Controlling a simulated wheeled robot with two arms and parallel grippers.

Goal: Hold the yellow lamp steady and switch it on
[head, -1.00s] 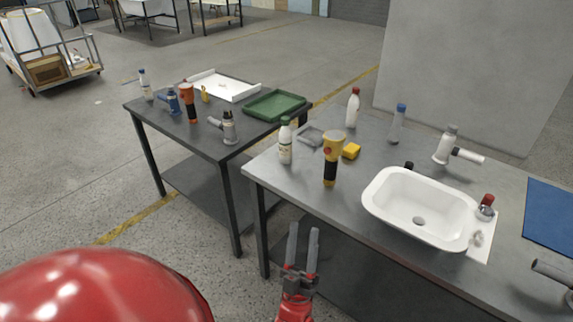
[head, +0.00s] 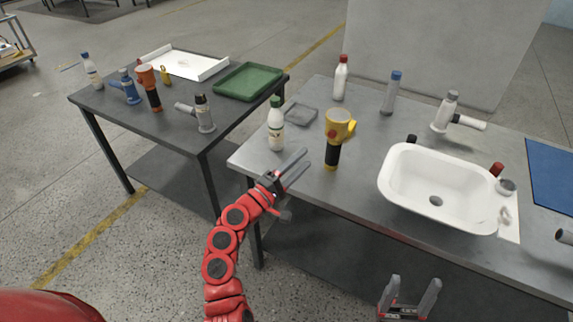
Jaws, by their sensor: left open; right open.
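The yellow lamp (head: 338,122) stands upright on the near grey table. It has a wide yellow head and a black lower handle with a yellowish foot. My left gripper (head: 305,158) is open and empty at the table's left front edge. Its fingers point toward the lamp's handle from the left, with a small gap between. My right gripper (head: 415,281) is open and empty, low in front of the table below the basin. I cannot make out the lamp's switch or whether it is lit.
A green-capped white bottle (head: 276,127) stands close behind my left gripper. A grey dish (head: 301,114) and a yellow block (head: 351,129) are near the lamp. A white basin (head: 385,185) stands to its right. A second table (head: 160,128) holds an orange lamp (head: 147,80) and trays.

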